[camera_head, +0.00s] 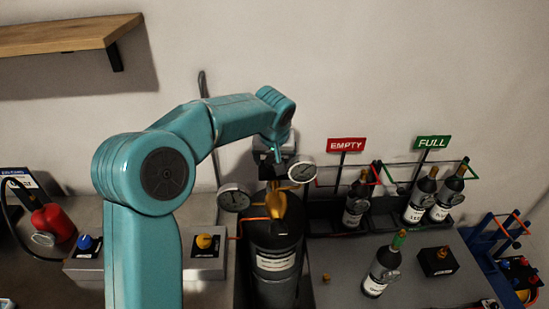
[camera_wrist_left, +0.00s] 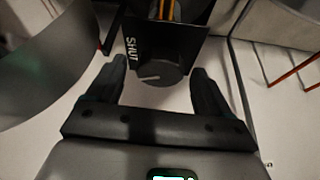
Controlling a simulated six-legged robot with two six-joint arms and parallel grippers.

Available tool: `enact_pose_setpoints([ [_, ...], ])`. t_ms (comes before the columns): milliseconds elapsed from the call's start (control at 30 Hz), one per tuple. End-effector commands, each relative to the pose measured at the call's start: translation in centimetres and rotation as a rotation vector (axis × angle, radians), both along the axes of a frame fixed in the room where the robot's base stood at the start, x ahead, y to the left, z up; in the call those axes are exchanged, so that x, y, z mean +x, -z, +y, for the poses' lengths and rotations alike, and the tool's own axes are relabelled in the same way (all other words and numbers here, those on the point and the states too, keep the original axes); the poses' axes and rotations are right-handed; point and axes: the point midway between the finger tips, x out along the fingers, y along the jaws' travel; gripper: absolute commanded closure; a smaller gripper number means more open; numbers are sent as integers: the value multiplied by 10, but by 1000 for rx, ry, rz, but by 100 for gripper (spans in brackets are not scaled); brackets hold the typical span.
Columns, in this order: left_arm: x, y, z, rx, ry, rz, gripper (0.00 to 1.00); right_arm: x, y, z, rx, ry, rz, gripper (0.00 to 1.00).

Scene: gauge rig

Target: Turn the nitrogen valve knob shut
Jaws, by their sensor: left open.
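The nitrogen valve knob (camera_wrist_left: 157,76) is dark and round with a pale pointer line that points to the left in the left wrist view. Behind it is a dark plate (camera_wrist_left: 180,48) with the word SHUT, up and left of the knob. My left gripper (camera_wrist_left: 158,68) is open, with one finger on each side of the knob. I cannot tell whether the fingers touch it. In the head view the left gripper (camera_head: 273,160) is above the dark gas cylinder (camera_head: 275,240), at its valve and gauges, and the knob is hidden there. My right gripper is not in view.
Two round gauges, left (camera_head: 234,198) and right (camera_head: 302,172), flank the valve. Dark bottles (camera_head: 383,268) stand to the right, with EMPTY (camera_head: 346,145) and FULL (camera_head: 432,142) signs behind. A shelf (camera_head: 65,35) hangs upper left.

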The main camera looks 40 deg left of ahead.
Motion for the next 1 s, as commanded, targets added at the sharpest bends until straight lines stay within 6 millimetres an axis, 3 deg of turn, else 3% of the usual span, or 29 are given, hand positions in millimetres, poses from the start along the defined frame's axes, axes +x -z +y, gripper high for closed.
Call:
enact_pose_setpoints([
  [33,0,0,0,0,0,0,20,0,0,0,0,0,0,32],
  [200,0,0,0,0,0,0,75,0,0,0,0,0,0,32],
  [400,0,0,0,-2,22,0,76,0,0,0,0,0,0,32],
  [733,-1,-2,2,-3,316,0,76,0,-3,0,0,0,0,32],
  [1000,-1,-1,2,-1,400,-1,76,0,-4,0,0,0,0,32],
])
